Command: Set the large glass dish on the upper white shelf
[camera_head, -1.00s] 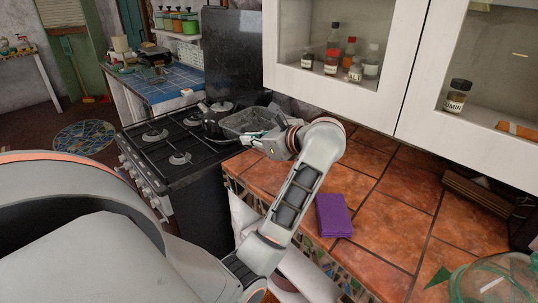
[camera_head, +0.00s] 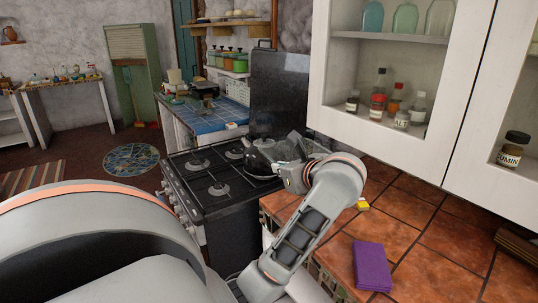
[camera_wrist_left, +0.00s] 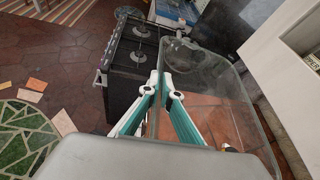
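My left gripper (camera_wrist_left: 168,88) is shut on the wall of the large clear glass dish (camera_wrist_left: 222,88), its two fingers close together at the rim. The dish is held up in the air and looks steeply tilted. In the head view the dish (camera_head: 291,147) is small, partly hidden by my left gripper (camera_head: 290,168), and overlaps the stove's back right part. A white shelf (camera_head: 228,73) holding several coloured canisters is on the far wall. A white wall cabinet at right has an upper shelf (camera_head: 385,37) with several glass bottles. My right gripper is out of view.
The black stove (camera_head: 215,207) with a kettle (camera_head: 258,162) stands below the dish. The tiled counter (camera_head: 420,235) carries a purple cloth (camera_head: 371,266) and a small yellow item (camera_head: 362,204). The cabinet's lower shelf holds several spice jars (camera_head: 378,100).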

